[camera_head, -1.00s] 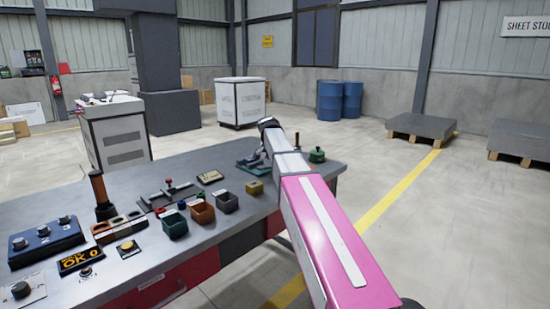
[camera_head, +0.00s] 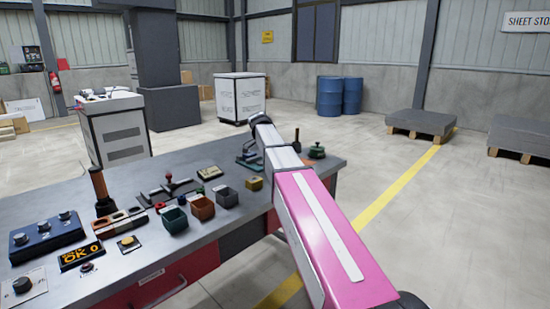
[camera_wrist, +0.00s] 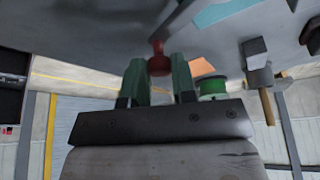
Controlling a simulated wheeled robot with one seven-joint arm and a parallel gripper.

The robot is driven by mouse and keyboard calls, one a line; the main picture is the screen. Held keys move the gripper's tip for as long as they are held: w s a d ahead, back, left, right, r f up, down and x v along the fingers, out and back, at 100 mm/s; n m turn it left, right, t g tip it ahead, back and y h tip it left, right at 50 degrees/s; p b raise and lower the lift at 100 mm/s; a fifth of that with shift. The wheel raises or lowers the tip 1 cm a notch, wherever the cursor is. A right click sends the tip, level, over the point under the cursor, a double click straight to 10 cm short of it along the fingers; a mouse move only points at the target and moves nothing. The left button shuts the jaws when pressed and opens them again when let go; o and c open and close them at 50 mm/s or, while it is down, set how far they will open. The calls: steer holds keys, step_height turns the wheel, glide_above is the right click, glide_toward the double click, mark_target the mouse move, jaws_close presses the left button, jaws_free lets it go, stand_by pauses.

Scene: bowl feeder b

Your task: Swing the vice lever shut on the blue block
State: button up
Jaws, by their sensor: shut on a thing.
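In the wrist view, my gripper (camera_wrist: 160,75) has its two green fingers on either side of a red knob (camera_wrist: 158,62). The knob sits at the end of a grey lever (camera_wrist: 180,22) that runs up and to the right out of the picture. My gripper is shut on this knob. In the head view, my arm hides the gripper and the held knob. A teal-green fixture (camera_head: 247,156) shows partly just left of my arm on the bench. A flat teal surface (camera_wrist: 224,12) shows at the top of the wrist view. I cannot pick out the blue block for certain.
The grey bench (camera_head: 130,220) carries small bins (camera_head: 202,207), a red-knobbed fixture (camera_head: 168,178), a control box (camera_head: 47,237) and a green round part (camera_head: 317,151). A brown upright handle (camera_head: 297,137) stands just right of my arm.

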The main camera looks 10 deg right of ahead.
steer(key=shift+s+a, duration=0.1)
steer(key=shift+s, duration=0.05)
stand_by(0.3)
steer(key=o, duration=0.9)
steer(key=shift+c, duration=0.2)
steer(key=v, duration=1)
steer(key=shift+r, duration=0.4)
